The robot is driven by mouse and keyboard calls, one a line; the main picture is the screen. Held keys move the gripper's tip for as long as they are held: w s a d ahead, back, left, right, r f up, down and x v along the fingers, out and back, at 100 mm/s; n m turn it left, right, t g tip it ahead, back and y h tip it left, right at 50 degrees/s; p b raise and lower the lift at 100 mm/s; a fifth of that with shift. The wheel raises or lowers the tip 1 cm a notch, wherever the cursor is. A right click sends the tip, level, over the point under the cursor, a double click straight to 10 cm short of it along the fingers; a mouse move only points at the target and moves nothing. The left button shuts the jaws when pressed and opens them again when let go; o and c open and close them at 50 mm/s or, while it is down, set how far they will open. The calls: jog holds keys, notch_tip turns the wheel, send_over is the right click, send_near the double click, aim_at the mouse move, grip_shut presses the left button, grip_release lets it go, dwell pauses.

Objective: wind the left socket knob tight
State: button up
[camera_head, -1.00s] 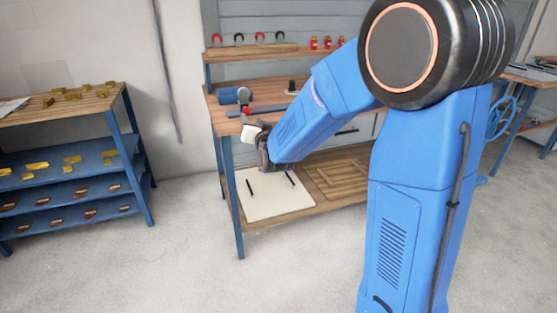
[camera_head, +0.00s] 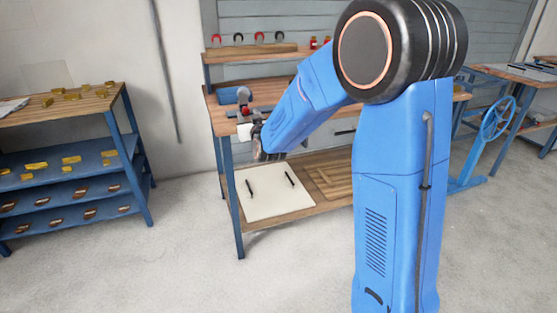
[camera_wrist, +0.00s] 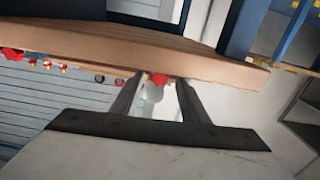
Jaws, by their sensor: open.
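A small red knob (camera_head: 245,111) sits below a grey round-headed fitting (camera_head: 243,94) at the left end of the workbench (camera_head: 222,128). In the wrist view the red knob (camera_wrist: 158,79) shows between the tips of my gripper (camera_wrist: 160,84), with a grey rounded part (camera_wrist: 152,98) below it in the picture. The gripper is open, with its two dark fingers apart; whether they touch the knob cannot be told. In the head view my gripper (camera_head: 257,133) is at the bench's front left, partly hidden by my arm. No second socket knob can be made out.
A blue rounded object (camera_head: 229,96) lies beside the fitting. A shelf (camera_head: 250,50) behind holds several red and dark hooped items. A white board (camera_head: 272,197) lies on the lower shelf. A blue rack (camera_head: 75,160) stands left, with clear floor between.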

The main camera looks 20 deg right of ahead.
jog(key=s+d+f+g, duration=0.1)
jog(key=s+g, duration=0.2)
jog(key=s, duration=1.1)
jog(key=s+d+f+g+y, duration=0.1)
jog(key=s+g, duration=0.1)
jog(key=s, duration=1.2)
jog(key=shift+f+g, duration=0.35)
jog(key=shift+g, duration=0.05)
jog(key=shift+w, duration=0.1)
jog(key=w+r+t, duration=0.1)
jog(key=w+t, duration=0.1)
jog(key=w, duration=0.7)
jog(key=w+a+r+t, duration=0.1)
jog(key=w+t, duration=0.1)
jog(key=w, duration=0.8)
jog(key=w+a+r+t+h, duration=0.1)
jog(key=w, duration=0.9)
jog(key=shift+w+r+t, duration=0.1)
jog(key=shift+t, duration=0.3)
